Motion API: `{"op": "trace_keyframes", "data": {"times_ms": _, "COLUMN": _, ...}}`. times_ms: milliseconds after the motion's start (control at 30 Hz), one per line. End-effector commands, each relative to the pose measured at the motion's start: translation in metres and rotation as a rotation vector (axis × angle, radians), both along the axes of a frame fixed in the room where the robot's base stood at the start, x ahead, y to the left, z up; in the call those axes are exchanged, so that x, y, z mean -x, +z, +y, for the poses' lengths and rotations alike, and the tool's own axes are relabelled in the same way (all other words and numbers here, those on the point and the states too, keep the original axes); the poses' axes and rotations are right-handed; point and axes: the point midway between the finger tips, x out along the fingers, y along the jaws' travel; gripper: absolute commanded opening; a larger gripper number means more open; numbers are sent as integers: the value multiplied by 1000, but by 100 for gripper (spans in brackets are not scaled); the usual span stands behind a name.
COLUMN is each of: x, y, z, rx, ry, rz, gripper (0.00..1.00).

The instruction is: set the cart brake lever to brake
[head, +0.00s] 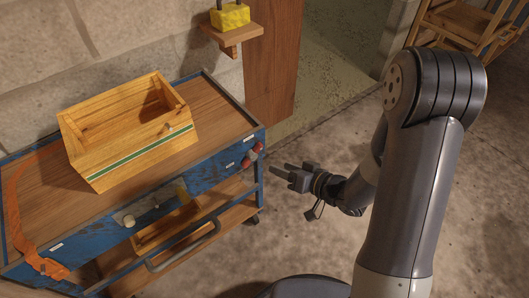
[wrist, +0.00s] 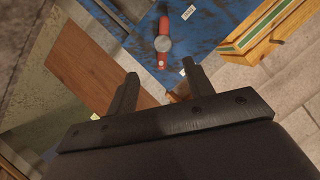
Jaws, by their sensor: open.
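The blue cart (head: 205,196) stands at the left in the head view, and its blue panel fills the top of the wrist view (wrist: 120,18). A short red lever (head: 253,152) with a grey round hub sits near the cart's right corner. In the wrist view the red lever (wrist: 164,28) lies ahead of my fingertips, roughly between their lines. I cannot read which setting it points at. My gripper (head: 281,171) is open and empty, to the right of the cart's corner and apart from the lever. Its two fingers also show in the wrist view (wrist: 164,76).
A wooden box (head: 125,155) with a green stripe stands on the cart top. An orange strap (head: 14,205) hangs at the cart's left. A wall shelf (head: 232,36) holds a yellow block (head: 230,16). The floor right of the cart is clear around my gripper.

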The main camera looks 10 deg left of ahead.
Motion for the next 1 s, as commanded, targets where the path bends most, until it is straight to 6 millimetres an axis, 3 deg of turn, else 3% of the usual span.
{"op": "trace_keyframes", "data": {"times_ms": 267, "x": -6, "y": -8, "z": 21, "rx": -24, "ry": 20, "rz": 6, "gripper": 49}}
{"op": "trace_keyframes", "data": {"times_ms": 700, "x": -40, "y": -33, "z": 84, "rx": -22, "ry": 16, "rz": 4, "gripper": 49}}
{"op": "trace_keyframes", "data": {"times_ms": 1000, "x": -46, "y": -36, "z": 93, "rx": -23, "ry": 13, "rz": 5, "gripper": 49}}
